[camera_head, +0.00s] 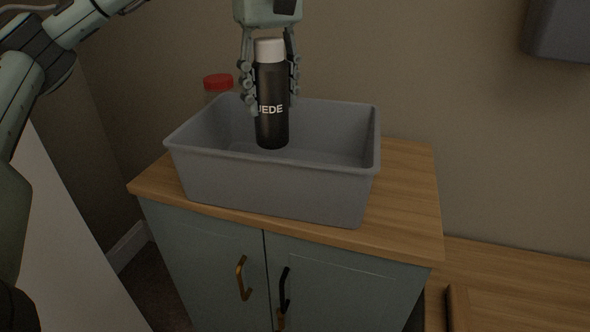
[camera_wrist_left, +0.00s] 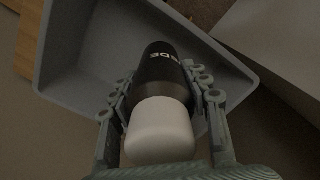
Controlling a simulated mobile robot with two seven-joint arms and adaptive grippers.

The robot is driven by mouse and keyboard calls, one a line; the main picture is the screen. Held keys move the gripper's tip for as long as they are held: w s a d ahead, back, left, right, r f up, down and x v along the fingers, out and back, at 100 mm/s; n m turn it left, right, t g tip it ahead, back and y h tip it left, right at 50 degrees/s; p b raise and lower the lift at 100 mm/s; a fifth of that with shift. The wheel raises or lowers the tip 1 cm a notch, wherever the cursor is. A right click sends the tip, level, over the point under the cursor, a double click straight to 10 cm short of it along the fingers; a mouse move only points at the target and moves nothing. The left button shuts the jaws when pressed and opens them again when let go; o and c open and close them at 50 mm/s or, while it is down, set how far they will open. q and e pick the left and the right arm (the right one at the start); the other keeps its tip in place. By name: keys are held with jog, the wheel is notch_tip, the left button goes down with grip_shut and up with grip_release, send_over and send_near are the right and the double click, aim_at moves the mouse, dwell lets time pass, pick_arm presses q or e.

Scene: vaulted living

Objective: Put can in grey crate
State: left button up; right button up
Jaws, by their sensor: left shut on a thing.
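The can (camera_head: 272,122) is black with white lettering and a white cap, and it is upright in the head view. My left gripper (camera_head: 270,88) comes down from above and is shut on the can, with fingers on both sides of it. In the left wrist view the can (camera_wrist_left: 160,75) sits between the fingers of the left gripper (camera_wrist_left: 165,95), cap nearest the camera. The grey crate (camera_head: 270,190) stands on a wooden-topped cabinet. The can is over the crate's opening; I cannot tell whether its base touches the crate floor. The crate (camera_wrist_left: 75,75) also shows beneath the can in the wrist view.
A container with a red lid (camera_head: 218,83) stands behind the crate's back left corner. The wooden cabinet top (camera_head: 408,200) is clear to the right of the crate. A wall (camera_head: 440,80) rises close behind, with a dark grey object (camera_head: 560,30) at upper right.

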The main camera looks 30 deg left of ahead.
aim_at(271, 133)
pick_arm(q)
jog(key=shift+s+f, duration=0.25)
jog(key=shift+f, duration=0.1)
jog(key=shift+w+f, duration=0.1)
jog(key=shift+f, duration=0.3)
notch_tip(271, 133, down, 5)
jog(key=b, duration=0.2)
jog(key=shift+f+b, duration=0.15)
jog(key=shift+b, duration=0.15)
jog(key=shift+f, duration=2.15)
pick_arm(e)
notch_tip(271, 133, up, 6)
jog(key=w, duration=0.2)
jog(key=shift+a+t, duration=0.15)
jog(key=shift+t, duration=0.15)
pick_arm(q)
jog(key=shift+f, duration=0.15)
jog(key=o, duration=1.3)
jog(key=shift+o, duration=0.2)
pick_arm(e)
jog(key=shift+r, duration=0.3)
